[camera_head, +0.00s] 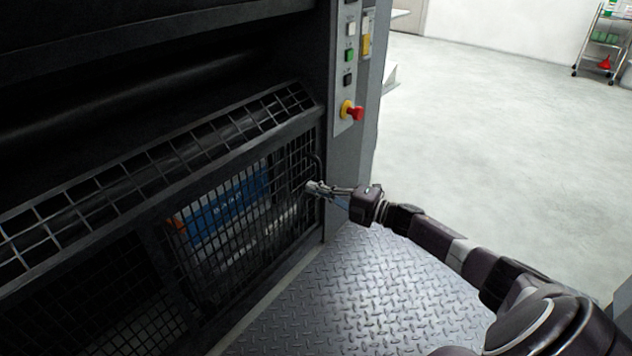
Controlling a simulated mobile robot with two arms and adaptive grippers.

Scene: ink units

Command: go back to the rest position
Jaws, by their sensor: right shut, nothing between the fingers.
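My right gripper (318,187) is at the right end of the black mesh guard (290,160) on the machine, close to the guard's handle (318,165). Its fingers are shut with nothing between them. I cannot tell whether the fingertips touch the mesh. My right arm reaches in from the lower right. My left gripper is not in view. Behind the mesh, a blue and white box-like unit (228,205) sits inside the machine, partly hidden by the wires.
A control panel (349,75) with buttons and a red knob (355,113) is on the machine's right post. A diamond-plate step (350,290) lies below. The pale floor (480,130) to the right is clear. A small cart (604,40) stands far back right.

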